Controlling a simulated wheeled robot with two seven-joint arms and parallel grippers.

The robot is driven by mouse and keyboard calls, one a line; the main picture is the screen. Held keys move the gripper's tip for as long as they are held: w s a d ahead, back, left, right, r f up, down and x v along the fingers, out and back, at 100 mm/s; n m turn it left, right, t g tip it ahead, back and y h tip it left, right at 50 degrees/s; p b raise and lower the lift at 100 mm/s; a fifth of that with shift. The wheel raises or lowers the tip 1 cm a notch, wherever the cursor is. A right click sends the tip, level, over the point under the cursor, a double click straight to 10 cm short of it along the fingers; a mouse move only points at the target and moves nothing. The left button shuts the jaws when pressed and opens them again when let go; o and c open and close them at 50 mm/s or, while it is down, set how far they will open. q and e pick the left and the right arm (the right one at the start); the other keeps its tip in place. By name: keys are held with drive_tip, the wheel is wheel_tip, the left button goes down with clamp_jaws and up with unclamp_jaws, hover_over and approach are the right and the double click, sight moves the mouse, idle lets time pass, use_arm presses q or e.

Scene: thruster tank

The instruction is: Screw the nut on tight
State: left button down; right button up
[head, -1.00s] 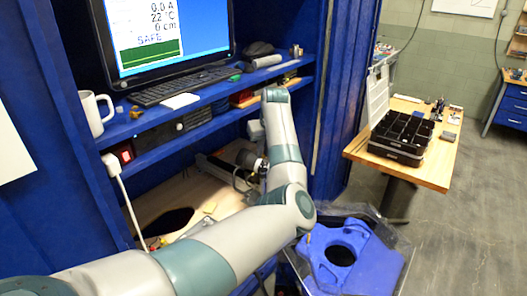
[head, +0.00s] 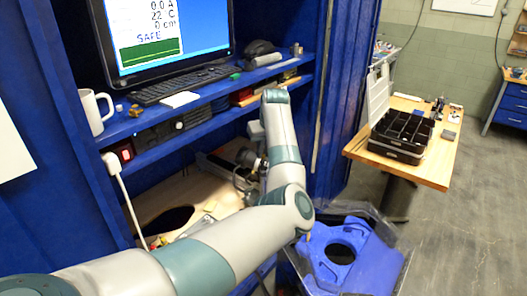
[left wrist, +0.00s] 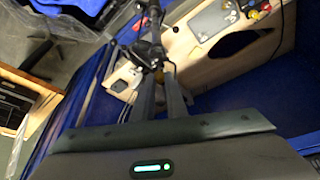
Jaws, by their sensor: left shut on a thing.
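In the left wrist view my left gripper (left wrist: 153,62) has its two long fingers close together, shut on a small dark part that looks to be the nut. The nut itself is too small and dark to make out. The fingertips are at a black thruster assembly (left wrist: 142,50) standing over the pale wooden bench top. In the head view the dark assembly (head: 248,157) shows beside my left forearm, and my left gripper (head: 243,170) is small and hard to tell from it. My right gripper is in neither view.
The pale bench top (head: 150,195) has a dark round opening. Above it a blue shelf (head: 125,127) holds a mug (head: 93,112) and keyboard (head: 180,85). A clear tank with a blue part (head: 350,258) stands at the lower right. A wooden table (head: 430,170) bears a black organizer.

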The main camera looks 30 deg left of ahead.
use_arm(q)
drive_tip(key=shift+f, duration=0.4)
idle(0.8)
drive_tip(key=c, duration=1.7)
unclamp_jaws()
drive_tip(key=shift+r, duration=3.05)
drive_tip(key=shift+f, duration=0.1)
